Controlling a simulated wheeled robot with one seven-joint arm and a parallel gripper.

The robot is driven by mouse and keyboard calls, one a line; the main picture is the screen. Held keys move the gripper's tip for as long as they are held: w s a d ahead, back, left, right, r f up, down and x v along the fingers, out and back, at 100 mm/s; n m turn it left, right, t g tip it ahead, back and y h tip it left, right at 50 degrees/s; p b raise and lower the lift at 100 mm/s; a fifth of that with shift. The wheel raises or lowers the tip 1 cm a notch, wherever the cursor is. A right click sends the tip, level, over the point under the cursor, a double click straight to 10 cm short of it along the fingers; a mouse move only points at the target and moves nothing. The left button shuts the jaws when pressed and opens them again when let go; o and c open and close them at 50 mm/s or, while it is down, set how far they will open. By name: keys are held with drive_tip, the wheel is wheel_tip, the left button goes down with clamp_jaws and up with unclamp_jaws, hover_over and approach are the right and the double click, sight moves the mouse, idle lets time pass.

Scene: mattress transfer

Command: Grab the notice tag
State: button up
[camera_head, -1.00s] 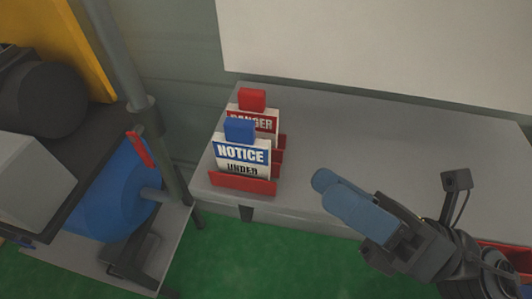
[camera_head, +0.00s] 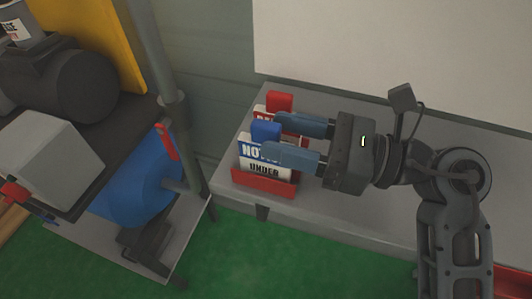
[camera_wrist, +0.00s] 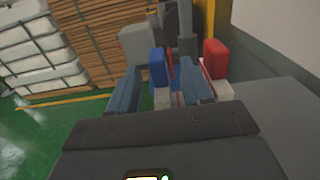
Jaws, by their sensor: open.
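The notice tag (camera_head: 252,163) is a white and blue card with a blue block on top. It stands upright in a red holder (camera_head: 262,186) at the left end of the grey bench. My gripper (camera_head: 266,135) is open, reaching in from the right, and its near finger covers part of the lettering. In the wrist view the tag's blue block (camera_wrist: 157,66) shows between my open fingers (camera_wrist: 160,73), nearer the left one. I cannot tell whether a finger touches it.
The red-topped danger tag (camera_head: 279,102) stands just behind, partly hidden by my far finger; its red block (camera_wrist: 215,58) lies outside my right finger in the wrist view. A metal post (camera_head: 172,105) and machinery with a blue tank (camera_head: 135,185) stand left of the grey bench (camera_head: 350,218).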

drive_tip(key=x, duration=0.3)
drive_tip(key=shift+a, duration=0.15)
clamp_jaws()
idle(0.3)
